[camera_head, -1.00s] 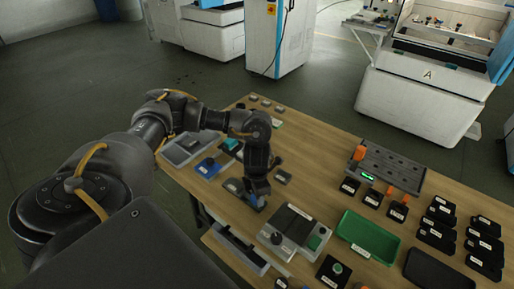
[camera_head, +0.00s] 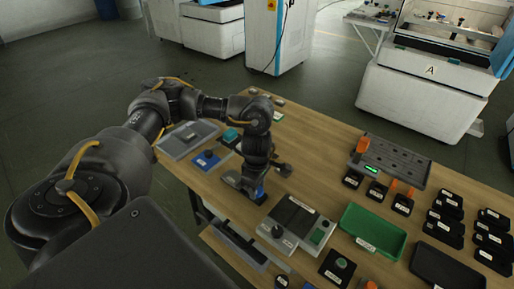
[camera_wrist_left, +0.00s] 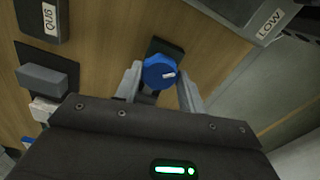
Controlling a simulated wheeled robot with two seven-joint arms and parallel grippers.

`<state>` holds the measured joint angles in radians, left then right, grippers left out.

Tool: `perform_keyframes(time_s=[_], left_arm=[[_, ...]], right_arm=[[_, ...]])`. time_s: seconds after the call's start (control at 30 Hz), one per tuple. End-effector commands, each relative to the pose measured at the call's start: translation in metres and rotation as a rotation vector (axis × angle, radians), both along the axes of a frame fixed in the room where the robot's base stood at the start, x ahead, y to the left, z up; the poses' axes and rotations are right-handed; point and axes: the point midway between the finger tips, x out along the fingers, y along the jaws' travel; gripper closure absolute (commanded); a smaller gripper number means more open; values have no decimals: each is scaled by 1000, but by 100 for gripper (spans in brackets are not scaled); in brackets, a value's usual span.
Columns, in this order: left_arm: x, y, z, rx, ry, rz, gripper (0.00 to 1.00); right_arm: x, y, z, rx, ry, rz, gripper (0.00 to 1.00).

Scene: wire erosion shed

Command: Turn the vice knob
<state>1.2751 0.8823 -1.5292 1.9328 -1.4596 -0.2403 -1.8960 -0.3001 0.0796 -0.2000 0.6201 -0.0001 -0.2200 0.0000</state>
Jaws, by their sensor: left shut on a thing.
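A blue round knob (camera_wrist_left: 160,72) with a white mark on its top stands on a small dark base in the left wrist view. I take it for the vice knob. My left gripper (camera_wrist_left: 158,90) is shut on it, with one grey finger on each side. In the head view the gripper (camera_head: 254,190) points down at the near edge of the wooden table, and a bit of blue (camera_head: 262,187) shows beside the fingers. Most of the vice is hidden by my gripper there. My right gripper is in neither view.
A grey panel box (camera_head: 290,228) with a dark knob stands close to the right of my gripper. A green tray (camera_head: 385,217) and several black labelled blocks lie farther right. A blue-based knob (camera_head: 207,161) lies to the left. Brown tabletop (camera_head: 312,172) is bare behind the box.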

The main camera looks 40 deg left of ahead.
Motion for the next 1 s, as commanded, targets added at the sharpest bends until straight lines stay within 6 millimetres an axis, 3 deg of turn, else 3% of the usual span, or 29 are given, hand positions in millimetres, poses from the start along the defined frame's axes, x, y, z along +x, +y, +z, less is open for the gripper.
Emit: perform_keyframes(time_s=[0.33, 0.87, 0.9, 1.0], left_arm=[[1, 2, 1, 4, -2, -131, 83], [1, 2, 1, 5, -3, -153, 83], [1, 2, 1, 5, -3, -153, 58], [1, 1, 1, 3, -2, -153, 45]], right_arm=[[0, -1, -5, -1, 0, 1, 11], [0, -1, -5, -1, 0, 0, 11], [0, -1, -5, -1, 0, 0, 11], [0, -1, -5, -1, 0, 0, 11]])
